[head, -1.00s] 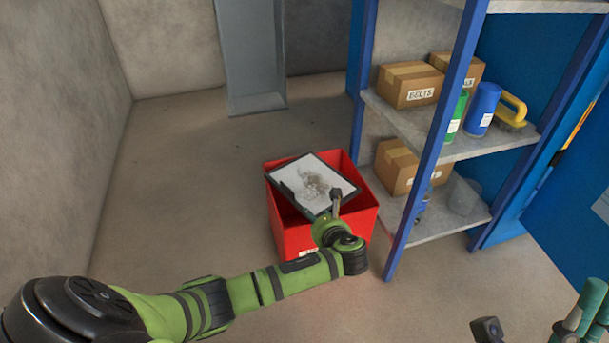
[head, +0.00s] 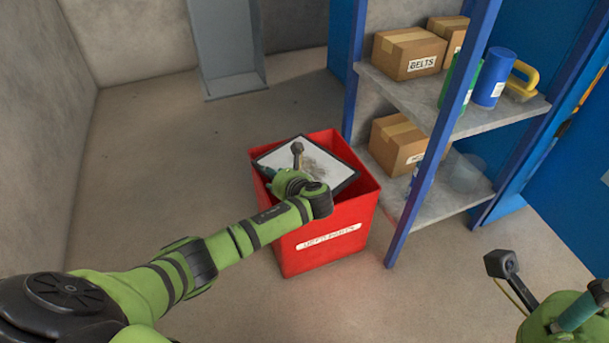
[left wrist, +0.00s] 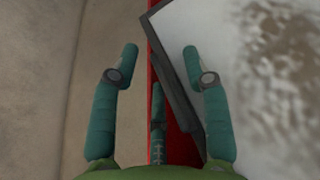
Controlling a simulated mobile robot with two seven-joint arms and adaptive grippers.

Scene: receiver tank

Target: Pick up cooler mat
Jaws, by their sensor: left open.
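The cooler mat (head: 331,169) looks like a white panel with a dark frame and a grey-brown stain. It lies tilted in the top of a red bin (head: 330,234). My left gripper (head: 283,164) is over the mat's left part, and the arm hides the near left corner. In the left wrist view my left gripper (left wrist: 160,60) is open and empty. The mat's dark frame (left wrist: 172,75) and the bin's red rim (left wrist: 154,55) show between its fingers; contact cannot be told. My right gripper (head: 500,263) is partly visible at lower right, its opening unclear.
A blue-framed shelf (head: 440,140) stands close to the bin's right, with boxes (head: 408,55), a blue canister (head: 492,78) and a yellow-handled brush (head: 524,80). A grey metal column (head: 228,45) stands behind. The floor (head: 150,160) left of the bin is clear.

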